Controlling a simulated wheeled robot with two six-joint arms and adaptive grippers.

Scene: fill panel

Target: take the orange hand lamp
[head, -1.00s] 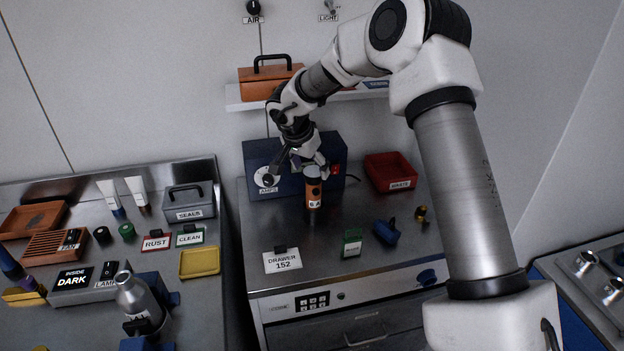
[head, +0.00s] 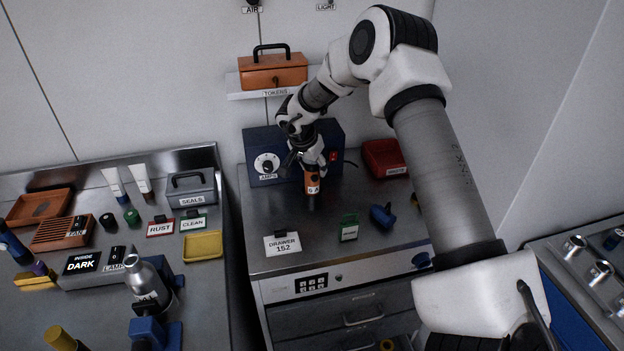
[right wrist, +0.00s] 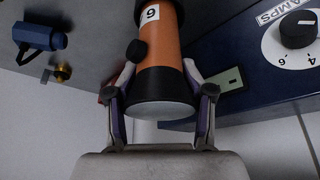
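The orange hand lamp (head: 312,183) stands upright on the steel drawer cabinet top, in front of the blue AMPS box (head: 262,180). My right gripper (head: 308,170) has come down over the lamp's upper end. In the right wrist view the lamp (right wrist: 160,62) lies between the two fingers of the right gripper (right wrist: 160,75), its pale round lens facing the camera. One finger is on each side, close to the orange body; a firm contact is not clear. A dark knob shows on the lamp's side. My left gripper is not in view.
A red bin (head: 385,158) stands right of the blue box. A green card stand (head: 348,228), a blue tool (head: 382,216) and the DRAWER 152 sign (head: 283,243) stand on the cabinet top. An orange toolbox (head: 272,72) is on the shelf above. The left bench is crowded.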

